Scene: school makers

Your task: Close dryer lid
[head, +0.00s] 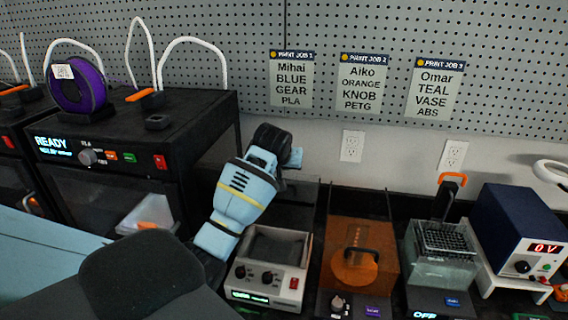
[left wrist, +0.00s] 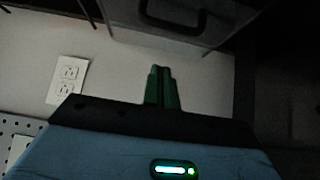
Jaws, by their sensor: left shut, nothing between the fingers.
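My left arm reaches in from the left in the head view, its wrist (head: 290,158) raised at the back of the bench, above and behind a light grey machine (head: 268,262) with knobs and a red switch. The fingers do not show clearly there. In the left wrist view my left gripper (left wrist: 161,72) is shut and empty. A grey see-through panel with a dark handle (left wrist: 174,22) lies beyond the fingertips, apparently apart from them. An orange see-through box (head: 340,278) with a spool inside stands right of the grey machine. I cannot tell for certain which is the dryer. My right gripper is out of view.
A clear tank with a basket (head: 442,262) and a blue power supply (head: 520,232) stand to the right. A black printer (head: 150,130) with a purple spool (head: 78,85) stands left. The wall with outlets (head: 352,146) is close behind the left gripper.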

